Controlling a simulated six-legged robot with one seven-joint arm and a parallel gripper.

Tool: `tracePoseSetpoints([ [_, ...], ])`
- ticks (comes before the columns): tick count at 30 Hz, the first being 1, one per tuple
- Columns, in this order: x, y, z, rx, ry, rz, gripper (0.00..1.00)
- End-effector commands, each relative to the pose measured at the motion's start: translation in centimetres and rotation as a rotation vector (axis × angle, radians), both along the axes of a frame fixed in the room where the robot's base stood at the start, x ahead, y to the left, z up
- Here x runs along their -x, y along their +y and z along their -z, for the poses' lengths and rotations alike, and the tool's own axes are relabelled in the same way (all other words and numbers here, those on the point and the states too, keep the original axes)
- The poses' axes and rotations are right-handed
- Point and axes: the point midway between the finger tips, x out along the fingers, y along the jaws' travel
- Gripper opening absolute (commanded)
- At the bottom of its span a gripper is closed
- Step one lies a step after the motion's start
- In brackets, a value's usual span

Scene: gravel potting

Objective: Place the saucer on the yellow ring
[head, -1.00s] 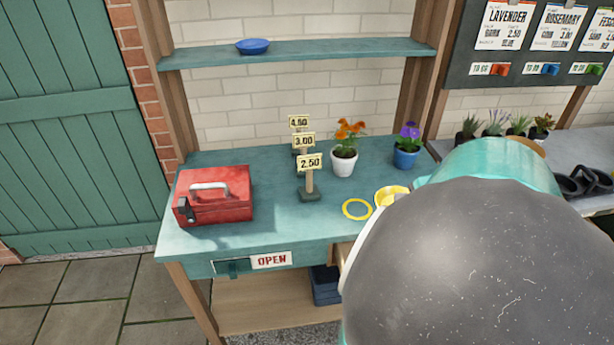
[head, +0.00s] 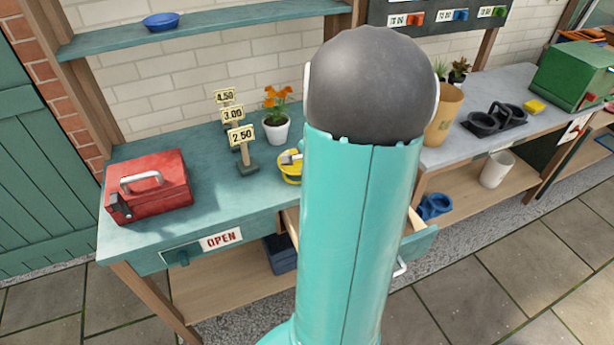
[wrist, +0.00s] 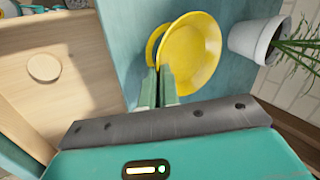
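The yellow saucer (head: 287,169) is a shallow round dish over the teal bench, partly hidden behind my arm in the head view. In the wrist view the saucer (wrist: 196,42) fills the upper middle. My gripper (wrist: 159,72) has its two fingers close together at the saucer's near-left rim, with the rim between them. The yellow ring (wrist: 152,44) shows as a thin curved band past the saucer's left edge, the rest hidden by the saucer. The saucer overlaps it, a little off to the right in this view. I cannot tell whether the saucer touches the bench.
A white pot with orange flowers (head: 276,128) stands just behind the saucer; the white pot (wrist: 252,40) is close on the right in the wrist view. Price signs (head: 240,138) and a red toolbox (head: 150,186) stand left. An open drawer (wrist: 45,70) lies beside the gripper.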

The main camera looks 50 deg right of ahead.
Motion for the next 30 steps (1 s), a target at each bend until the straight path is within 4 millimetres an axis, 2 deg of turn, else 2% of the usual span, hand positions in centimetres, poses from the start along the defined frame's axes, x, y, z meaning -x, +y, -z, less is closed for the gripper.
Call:
tracePoseSetpoints([
  [3, 0.3, 0.0, 2.0, -0.005, 0.002, 0.005, 0.0],
  [6, 0.3, 0.0, 2.7, -0.003, 0.002, 0.003, 0.0],
  [17, 0.2, 0.0, 3.0, -0.001, 0.002, 0.003, 0.0],
  [18, 0.2, 0.0, 2.9, -0.001, 0.002, 0.002, 0.11],
  [19, 0.2, 0.0, 2.9, -0.001, 0.002, 0.002, 0.12],
  [30, 0.3, 0.0, 2.4, 0.0, 0.002, 0.001, 0.12],
])
